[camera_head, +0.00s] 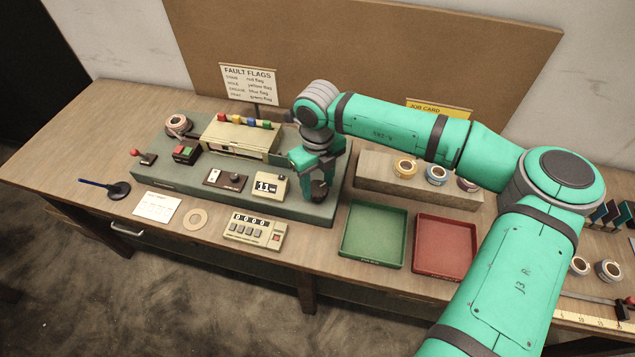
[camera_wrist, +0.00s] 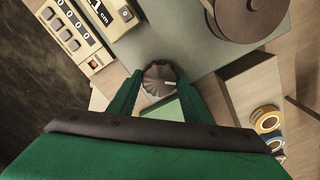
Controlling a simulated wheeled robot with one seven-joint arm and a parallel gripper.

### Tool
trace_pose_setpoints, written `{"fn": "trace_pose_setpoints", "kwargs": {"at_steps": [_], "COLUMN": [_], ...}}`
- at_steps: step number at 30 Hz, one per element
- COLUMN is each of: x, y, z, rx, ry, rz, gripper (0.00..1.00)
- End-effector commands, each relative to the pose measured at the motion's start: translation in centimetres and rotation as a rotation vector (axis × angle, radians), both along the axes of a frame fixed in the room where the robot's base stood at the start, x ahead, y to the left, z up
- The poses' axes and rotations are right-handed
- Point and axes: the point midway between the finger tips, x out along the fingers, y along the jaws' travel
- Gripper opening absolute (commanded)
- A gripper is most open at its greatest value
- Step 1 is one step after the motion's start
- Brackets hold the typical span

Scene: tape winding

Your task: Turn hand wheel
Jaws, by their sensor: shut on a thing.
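The hand wheel (camera_wrist: 159,75) is a small grey fluted knob with a pale mark on it. It sits between the two fingers of my gripper (camera_wrist: 160,84) in the wrist view. My gripper is shut on it. In the head view my gripper (camera_head: 316,180) points down at the right end of the grey-green machine base (camera_head: 250,202), and the dark hand wheel (camera_head: 319,189) is partly hidden by the fingers.
A large dark disc (camera_wrist: 248,12) is close to my gripper in the wrist view. A length display (camera_head: 268,187) and a counter (camera_head: 254,229) are left of my gripper. Green (camera_head: 372,262) and red (camera_head: 444,274) trays lie right. Tape rolls (camera_head: 405,168) stand on a raised block.

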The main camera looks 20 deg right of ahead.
Motion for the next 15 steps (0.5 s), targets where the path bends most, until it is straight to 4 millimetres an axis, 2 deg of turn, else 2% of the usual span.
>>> {"fn": "trace_pose_setpoints", "kwargs": {"at_steps": [6, 15], "x": [0.02, 0.05], "y": [-0.01, -0.01], "z": [0.07, 0.09], "rx": [-0.001, 0.0], "ry": [-0.001, -0.002], "rz": [-0.135, -0.23], "gripper": [0.22, 0.22]}}
